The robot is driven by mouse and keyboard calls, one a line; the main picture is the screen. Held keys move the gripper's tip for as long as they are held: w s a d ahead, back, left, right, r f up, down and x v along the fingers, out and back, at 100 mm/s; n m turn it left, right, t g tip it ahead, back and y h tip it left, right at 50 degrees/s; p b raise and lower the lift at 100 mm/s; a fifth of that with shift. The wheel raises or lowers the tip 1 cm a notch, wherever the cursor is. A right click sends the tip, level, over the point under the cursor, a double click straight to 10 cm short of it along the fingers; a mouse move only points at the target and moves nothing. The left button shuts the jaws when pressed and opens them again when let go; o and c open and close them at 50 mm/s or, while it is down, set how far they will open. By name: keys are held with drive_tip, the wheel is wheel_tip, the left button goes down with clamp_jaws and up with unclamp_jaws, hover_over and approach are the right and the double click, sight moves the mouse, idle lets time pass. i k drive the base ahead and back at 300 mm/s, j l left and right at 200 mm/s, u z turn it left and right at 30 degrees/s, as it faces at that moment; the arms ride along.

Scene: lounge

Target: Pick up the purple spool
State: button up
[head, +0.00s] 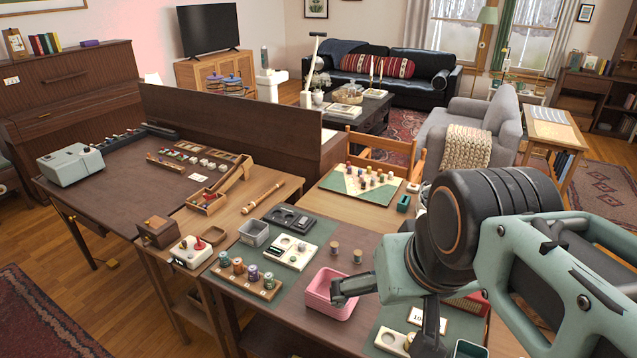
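A wooden rack (243,280) on the near table holds several thread spools. The other spools in the rack look brownish-mauve (238,266) and teal (268,281). Two brownish spools (334,248) stand apart on the table behind a pink basket. My gripper (390,314) hangs over the near table, right of the rack. Its two dark fingers are spread wide, with nothing seen between them. One finger overlaps the pink basket's right side in the picture.
The pink basket (322,305) stands between the rack and my gripper. A grey bin (254,234), a white tray (290,252) and a black case (290,218) lie behind the rack. A board with several small spools (350,186) is farther back. My arm hides the table's right part.

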sight(333, 249)
drive_tip(key=i+j+z, duration=0.2)
drive_tip(key=z, duration=0.15)
drive_tip(key=i+j+z, duration=0.15)
drive_tip(key=z, duration=0.2)
